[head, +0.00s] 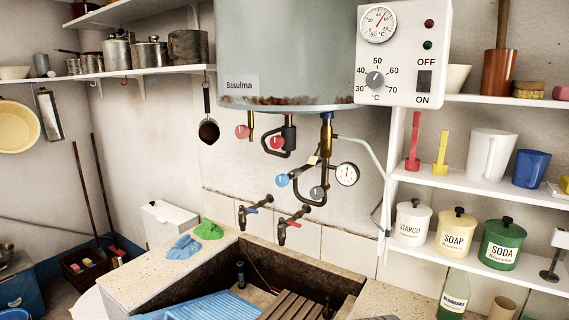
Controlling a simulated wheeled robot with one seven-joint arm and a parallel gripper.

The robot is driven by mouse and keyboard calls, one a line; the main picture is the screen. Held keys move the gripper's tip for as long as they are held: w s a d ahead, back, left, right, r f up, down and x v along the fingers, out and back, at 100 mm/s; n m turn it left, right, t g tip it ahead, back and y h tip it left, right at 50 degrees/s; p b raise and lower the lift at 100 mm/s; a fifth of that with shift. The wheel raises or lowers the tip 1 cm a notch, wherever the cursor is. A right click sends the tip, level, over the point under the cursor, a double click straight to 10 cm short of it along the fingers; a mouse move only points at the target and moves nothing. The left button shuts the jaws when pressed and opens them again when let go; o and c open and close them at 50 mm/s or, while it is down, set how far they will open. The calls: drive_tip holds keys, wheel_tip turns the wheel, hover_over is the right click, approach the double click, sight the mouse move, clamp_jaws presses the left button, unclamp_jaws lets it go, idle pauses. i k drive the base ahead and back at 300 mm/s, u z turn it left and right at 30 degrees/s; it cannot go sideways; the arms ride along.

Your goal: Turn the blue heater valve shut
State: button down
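The blue heater valve (282,180) is a small round blue knob on the pipework below the water heater (290,50). It sits left of a grey round knob (317,193) and a white pressure gauge (347,174). Two red knobs (242,132) (276,142) are on the pipes above it. A blue collar (327,116) is at the top of the brass pipe. I cannot tell from the knob whether the valve is open or shut. My gripper is not in view.
The stone trough (130,278) stands below, with two taps (247,213) (290,224) on the wall above it. Shelves (460,180) with jugs and canisters stand at the right. A hanging ladle (208,128) is at the left. The space before the valve looks clear.

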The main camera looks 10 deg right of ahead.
sight(282, 180)
drive_tip(key=u, duration=0.4)
drive_tip(key=k, duration=0.55)
drive_tip(key=u, duration=1.25)
drive_tip(key=i, duration=0.8)
drive_tip(key=z, duration=0.55)
drive_tip(key=i, duration=0.7)
drive_tip(key=z, duration=0.8)
